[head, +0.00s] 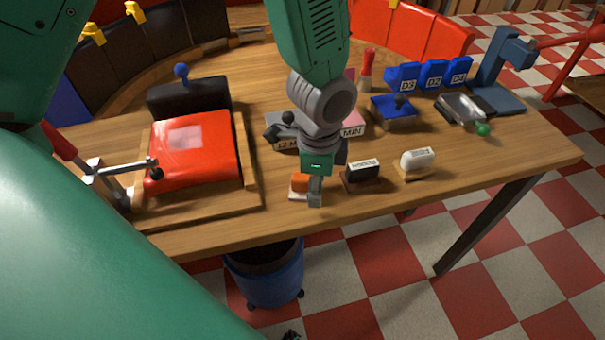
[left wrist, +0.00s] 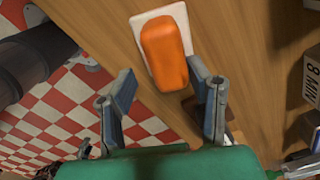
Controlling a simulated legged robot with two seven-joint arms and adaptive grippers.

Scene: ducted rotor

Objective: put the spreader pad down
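An orange block (head: 299,182), which I take to be the spreader pad, sits on a small pale base near the front edge of the wooden table. It also shows in the left wrist view (left wrist: 166,52), on a white plate (left wrist: 146,22). My left gripper (head: 315,196) points down right beside it and partly covers it. In the left wrist view my left gripper (left wrist: 158,72) has its fingers spread apart, with the block's near end between them, close to the right finger. I cannot tell whether they touch. My right gripper is not in view.
A dark labelled block (head: 362,174) and a white labelled block (head: 417,162) stand to the right. A red-covered press (head: 195,150) with a lever is at left. Small labelled boxes (head: 352,127) lie behind the gripper. A blue bin (head: 268,278) stands below the table edge.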

